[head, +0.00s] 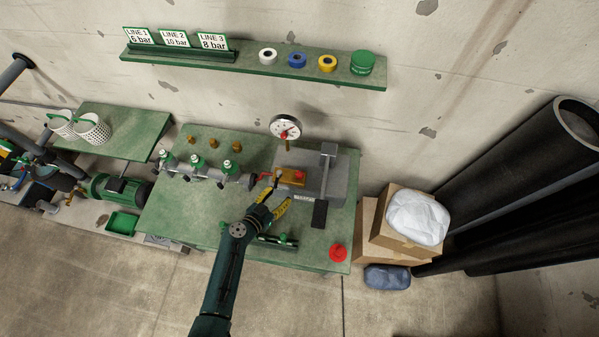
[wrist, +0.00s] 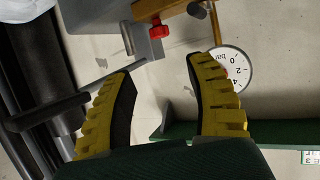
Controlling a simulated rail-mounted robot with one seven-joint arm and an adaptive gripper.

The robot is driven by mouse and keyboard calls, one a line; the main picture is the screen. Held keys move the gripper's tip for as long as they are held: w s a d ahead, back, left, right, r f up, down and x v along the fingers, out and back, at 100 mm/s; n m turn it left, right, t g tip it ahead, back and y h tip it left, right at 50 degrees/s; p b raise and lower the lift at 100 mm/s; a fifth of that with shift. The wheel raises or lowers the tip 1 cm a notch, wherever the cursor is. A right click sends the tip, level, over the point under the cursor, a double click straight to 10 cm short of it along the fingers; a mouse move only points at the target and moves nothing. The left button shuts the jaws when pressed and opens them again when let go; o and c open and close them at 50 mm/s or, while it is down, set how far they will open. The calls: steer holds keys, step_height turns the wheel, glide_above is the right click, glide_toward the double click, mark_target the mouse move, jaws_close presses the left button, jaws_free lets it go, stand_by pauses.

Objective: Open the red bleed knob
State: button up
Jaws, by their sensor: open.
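A small red knob (wrist: 158,28) shows in the wrist view beside a grey block, beyond the gap between my fingertips and not touched. In the head view a red part (head: 299,175) sits on a brass block (head: 287,182) and is probably this knob. A red handle (head: 265,176) is at the brass block's left, by the pipe end. My gripper (head: 279,195) is open and empty, with yellow-padded fingers, just in front of the brass block. It also shows in the wrist view (wrist: 163,68).
A pressure gauge (head: 285,127) stands behind the brass block. The grey vise-like unit (head: 325,175) is at the right. Several green-capped valves (head: 197,165) line the pipe at left. A red mushroom button (head: 338,252) is at the green bench's (head: 190,215) front right. A green shelf (head: 250,68) hangs above.

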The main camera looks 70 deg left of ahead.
mark_target(299, 174)
steer(key=b+x, duration=0.6)
steer(key=x, duration=0.7)
steer(key=shift+w+a+f+b, duration=0.15)
steer(key=shift+w+b, duration=0.15)
steer(key=shift+b, duration=0.05)
steer(key=shift+w+a, duration=0.3)
steer(key=shift+w, duration=0.05)
steer(key=shift+c, duration=0.2)
jaws_close()
